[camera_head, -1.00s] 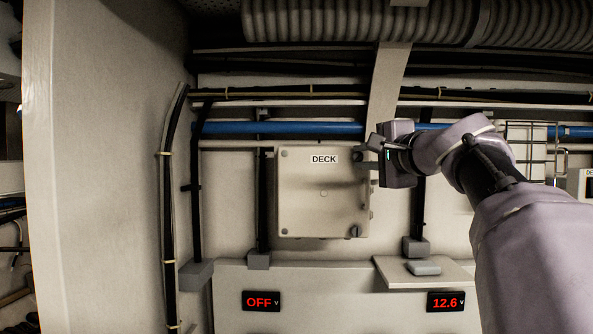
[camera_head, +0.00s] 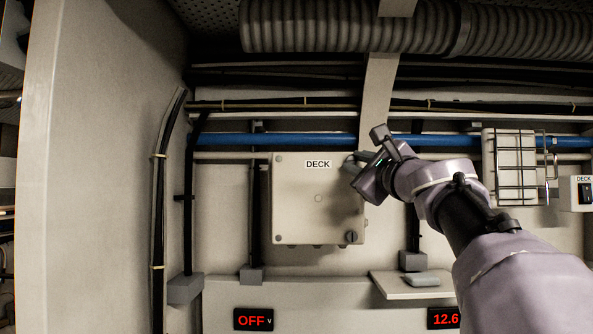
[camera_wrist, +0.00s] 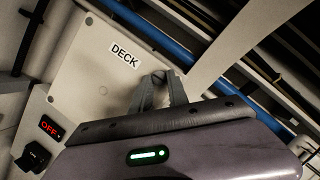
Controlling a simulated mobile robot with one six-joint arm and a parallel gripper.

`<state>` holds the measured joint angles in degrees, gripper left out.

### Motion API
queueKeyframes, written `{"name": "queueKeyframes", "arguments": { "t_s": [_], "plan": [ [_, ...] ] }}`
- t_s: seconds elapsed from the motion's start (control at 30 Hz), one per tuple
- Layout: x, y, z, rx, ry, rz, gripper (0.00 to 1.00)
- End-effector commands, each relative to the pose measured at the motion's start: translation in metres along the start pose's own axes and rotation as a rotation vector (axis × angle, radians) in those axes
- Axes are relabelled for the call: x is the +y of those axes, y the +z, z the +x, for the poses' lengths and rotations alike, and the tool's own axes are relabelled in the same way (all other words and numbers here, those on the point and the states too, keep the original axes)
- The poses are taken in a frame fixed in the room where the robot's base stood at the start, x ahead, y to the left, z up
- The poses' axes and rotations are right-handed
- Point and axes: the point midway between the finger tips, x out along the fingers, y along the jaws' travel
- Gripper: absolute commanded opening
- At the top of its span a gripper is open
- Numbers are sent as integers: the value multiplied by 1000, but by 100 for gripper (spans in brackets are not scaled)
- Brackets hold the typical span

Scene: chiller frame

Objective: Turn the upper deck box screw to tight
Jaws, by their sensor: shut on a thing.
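The pale deck box (camera_head: 300,205), labelled DECK, is on the wall in the head view. It also fills the upper left of the wrist view (camera_wrist: 90,75). My gripper (camera_head: 355,165) is at the box's upper right corner, tilted. In the wrist view its two grey fingers (camera_wrist: 160,88) come together at that corner, shut on the upper screw. The fingers hide most of the screw, so its slot angle cannot be read. The lower screw (camera_head: 351,237), dark and round, is at the box's lower right corner, apart from my gripper.
A blue pipe (camera_head: 290,140) and cables run above the box. A small shelf (camera_head: 410,286) with a grey block juts out below right. A wire-caged lamp (camera_head: 515,165) and a DECK switch (camera_head: 584,193) are at right. A display (camera_head: 253,319) reads OFF.

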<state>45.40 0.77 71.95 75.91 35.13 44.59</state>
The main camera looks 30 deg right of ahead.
Motion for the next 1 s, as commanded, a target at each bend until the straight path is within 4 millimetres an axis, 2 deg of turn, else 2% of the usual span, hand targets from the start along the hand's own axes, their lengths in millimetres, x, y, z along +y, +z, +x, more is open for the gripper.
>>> {"name": "queueKeyframes", "arguments": {
  "t_s": [0.7, 0.73, 0.83, 1.0],
  "plan": [
    [-1, 3, 0, -6, -27, 66, 0],
    [-1, 3, 0, -6, -27, 65, 22],
    [-1, 2, 0, -5, -27, 65, 42],
    [0, 1, 0, -4, -26, 65, 42]
  ]
}}
